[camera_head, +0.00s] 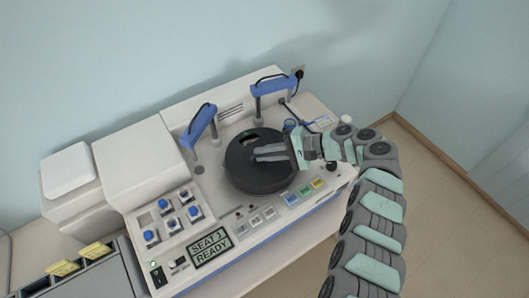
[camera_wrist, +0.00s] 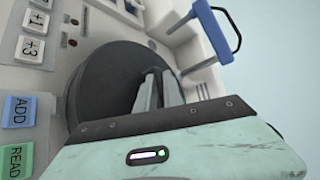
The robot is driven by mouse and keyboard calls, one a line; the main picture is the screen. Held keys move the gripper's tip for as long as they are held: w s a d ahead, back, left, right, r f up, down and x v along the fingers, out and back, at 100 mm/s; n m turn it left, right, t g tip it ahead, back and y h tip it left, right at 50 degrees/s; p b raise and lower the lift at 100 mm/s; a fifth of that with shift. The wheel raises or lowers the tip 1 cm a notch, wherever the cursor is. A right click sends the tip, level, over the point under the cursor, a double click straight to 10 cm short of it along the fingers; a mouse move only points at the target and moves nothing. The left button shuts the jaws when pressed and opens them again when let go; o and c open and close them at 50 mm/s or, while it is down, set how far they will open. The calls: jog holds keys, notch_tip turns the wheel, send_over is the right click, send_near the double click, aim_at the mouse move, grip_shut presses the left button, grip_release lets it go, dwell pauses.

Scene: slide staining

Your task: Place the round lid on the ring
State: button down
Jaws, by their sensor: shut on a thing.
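The round lid (camera_head: 245,178) is a dark grey disc on the white machine, in the middle of its top. It also shows in the wrist view (camera_wrist: 108,72), filling much of the left half. My gripper (camera_head: 257,153) reaches in from the right with its fingers over the lid's middle. In the wrist view, the fingertips (camera_wrist: 152,74) are close together at the lid's centre, shut on a small part there that they mostly hide. The ring cannot be made out; the lid and fingers may cover it. I cannot tell whether the lid is raised or resting.
Two blue arms (camera_head: 202,124) (camera_head: 272,87) stand behind the lid. Blue-topped pieces (camera_head: 168,225) sit in a block at the left. Coloured buttons (camera_head: 305,190) and a "SEAT 1 READY" display (camera_head: 209,248) line the front. A wall is close behind.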

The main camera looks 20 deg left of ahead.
jog(key=shift+f, duration=0.15)
jog(key=c, duration=1.5)
grip_release()
jog(key=b+v, duration=0.5)
jog(key=v, duration=0.5)
jog(key=shift+w+d+f, duration=0.15)
jog(key=shift+w, duration=0.05)
jog(key=shift+w+d+r+b, duration=0.1)
jog(key=shift+d+r+b, duration=0.65)
jog(key=shift+b, duration=0.3)
